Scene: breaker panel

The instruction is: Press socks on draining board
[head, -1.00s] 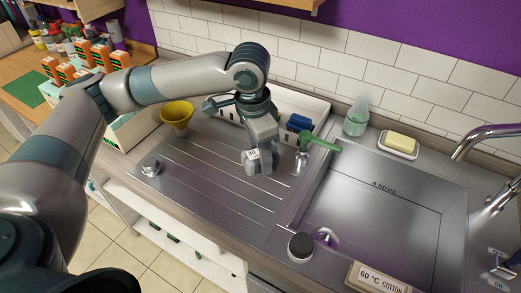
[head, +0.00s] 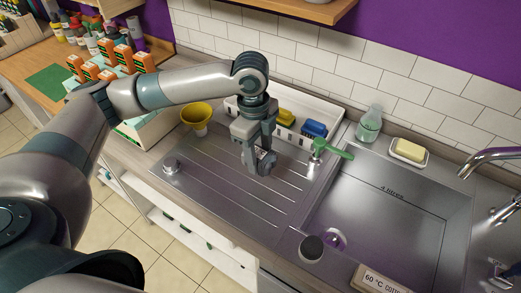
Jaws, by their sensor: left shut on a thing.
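My left gripper (head: 259,163) points down over the ribbed metal draining board (head: 222,190), left of the sink. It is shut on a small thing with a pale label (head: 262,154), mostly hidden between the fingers. I cannot tell clearly whether this is the socks, or whether it touches the board. My right gripper is not in view.
The sink (head: 380,215) is at right.

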